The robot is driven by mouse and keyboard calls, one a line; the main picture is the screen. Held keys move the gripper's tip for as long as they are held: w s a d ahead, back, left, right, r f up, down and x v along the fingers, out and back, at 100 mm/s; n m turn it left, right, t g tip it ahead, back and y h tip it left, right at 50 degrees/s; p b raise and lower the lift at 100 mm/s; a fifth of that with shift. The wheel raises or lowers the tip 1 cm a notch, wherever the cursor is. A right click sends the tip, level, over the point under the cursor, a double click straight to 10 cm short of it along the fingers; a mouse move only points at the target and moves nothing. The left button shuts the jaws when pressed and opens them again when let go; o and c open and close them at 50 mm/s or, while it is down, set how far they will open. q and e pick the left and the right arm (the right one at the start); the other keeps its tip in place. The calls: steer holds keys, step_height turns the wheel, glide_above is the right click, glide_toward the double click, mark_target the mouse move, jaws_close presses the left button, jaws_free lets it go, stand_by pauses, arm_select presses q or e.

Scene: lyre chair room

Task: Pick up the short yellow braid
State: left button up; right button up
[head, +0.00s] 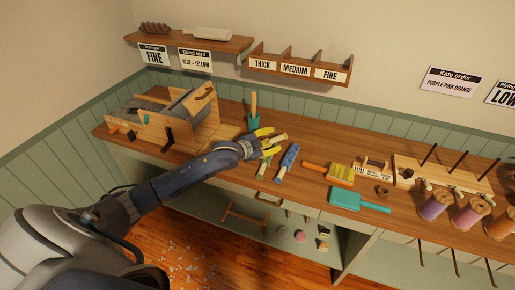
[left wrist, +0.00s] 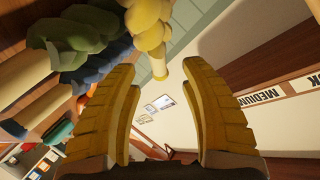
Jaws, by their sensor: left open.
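The short yellow braid (left wrist: 149,27) shows at the top of the left wrist view, with its narrow end reaching down toward the gap between my fingertips. My left gripper (left wrist: 158,72) is open, one yellow finger on each side of that gap, and not closed on the braid. In the head view my left gripper (head: 268,142) is over the bench beside the braids. There its fingers and the yellow braid are hard to tell apart. A green braid (left wrist: 82,32) and a blue braid (head: 288,158) lie beside it. My right gripper is not in view.
The wooden bench (head: 225,169) holds a drum machine (head: 190,110) at left and a teal-bladed tool (head: 253,113) behind my gripper. To the right are an orange-handled brush (head: 339,173), a teal paddle (head: 352,201) and thread spools (head: 434,205). A label shelf (head: 300,70) hangs above.

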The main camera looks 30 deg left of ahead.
mark_target(278, 139)
arm_select(q)
steer(key=shift+x, duration=2.45)
steer(key=shift+o, duration=0.2)
jaws_close()
